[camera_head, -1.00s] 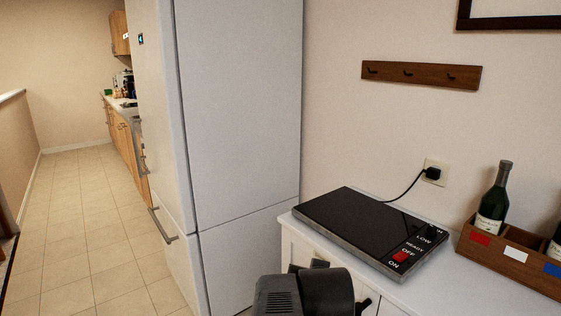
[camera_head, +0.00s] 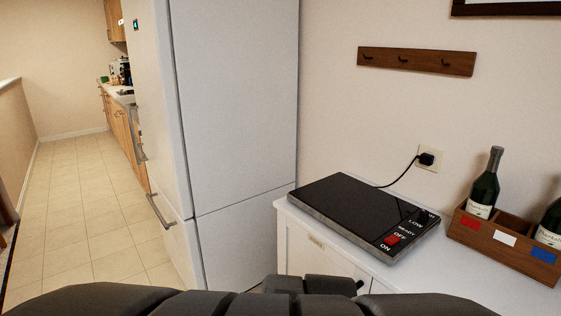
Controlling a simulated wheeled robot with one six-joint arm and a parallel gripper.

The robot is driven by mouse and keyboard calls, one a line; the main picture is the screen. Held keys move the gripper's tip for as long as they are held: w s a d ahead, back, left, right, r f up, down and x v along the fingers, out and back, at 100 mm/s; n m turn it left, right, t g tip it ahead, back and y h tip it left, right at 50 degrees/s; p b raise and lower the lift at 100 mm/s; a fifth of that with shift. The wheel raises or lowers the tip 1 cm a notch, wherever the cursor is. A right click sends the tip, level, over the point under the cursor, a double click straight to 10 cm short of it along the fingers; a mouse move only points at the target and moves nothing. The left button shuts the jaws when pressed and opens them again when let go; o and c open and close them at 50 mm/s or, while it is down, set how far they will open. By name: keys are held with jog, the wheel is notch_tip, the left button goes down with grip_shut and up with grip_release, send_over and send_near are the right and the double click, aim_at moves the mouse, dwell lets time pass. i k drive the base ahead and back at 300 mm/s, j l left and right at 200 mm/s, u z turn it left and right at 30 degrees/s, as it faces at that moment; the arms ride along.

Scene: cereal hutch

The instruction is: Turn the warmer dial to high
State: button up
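The warmer (camera_head: 345,207) is a flat black plate with a grey edge, lying on top of a white cabinet. Its control strip is at the right end, with the words ON, OFF, READY and LOW and a red switch (camera_head: 392,240) near the front. The dial is black on black near the LOW mark (camera_head: 416,223); its outline and pointer are too small and dark to read. Dark parts of my arm fill the bottom edge of the view, in front of and below the warmer, apart from its control strip. I cannot make out my gripper's fingers.
A wooden crate (camera_head: 497,238) with dark bottles (camera_head: 485,188) stands right of the warmer. The warmer's cord runs to a wall outlet (camera_head: 429,157) behind. A tall fridge (camera_head: 235,110) stands left of the cabinet (camera_head: 326,257). The tiled floor (camera_head: 80,210) at the left is clear.

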aim_at(423, 216)
jog(key=z, duration=1.2)
